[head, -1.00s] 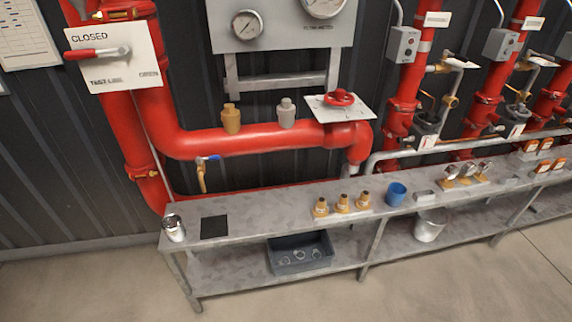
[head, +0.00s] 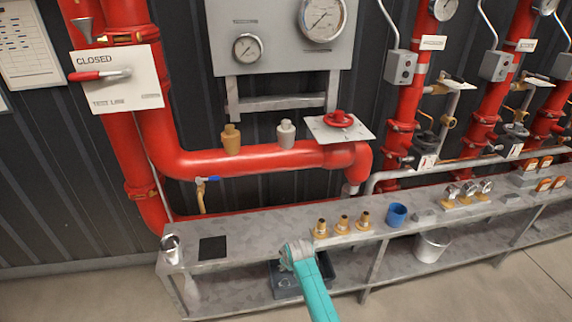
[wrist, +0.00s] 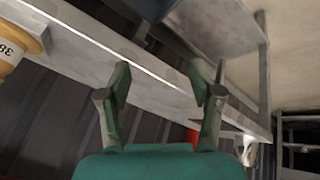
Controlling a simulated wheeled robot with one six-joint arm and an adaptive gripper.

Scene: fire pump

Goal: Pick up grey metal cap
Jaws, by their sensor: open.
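A grey cap-like fitting (head: 285,133) stands upright on top of the red horizontal pipe (head: 250,160), right of a similar brass-coloured one (head: 231,138). I take it to be the grey metal cap. In the head view the grey end of my teal arm (head: 297,252) is in front of the bench, low and well apart from that fitting. In the wrist view my gripper (wrist: 160,82) has its two green fingers spread with nothing between them. The grey fitting cannot be made out in the wrist view.
A long grey bench (head: 260,243) stands below the pipe. It holds a silver cup (head: 171,249), a black square (head: 212,247), several brass fittings (head: 342,223) and a blue cup (head: 396,214). A red handwheel (head: 338,119) is right of the grey fitting. A dark bin (head: 285,285) is underneath.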

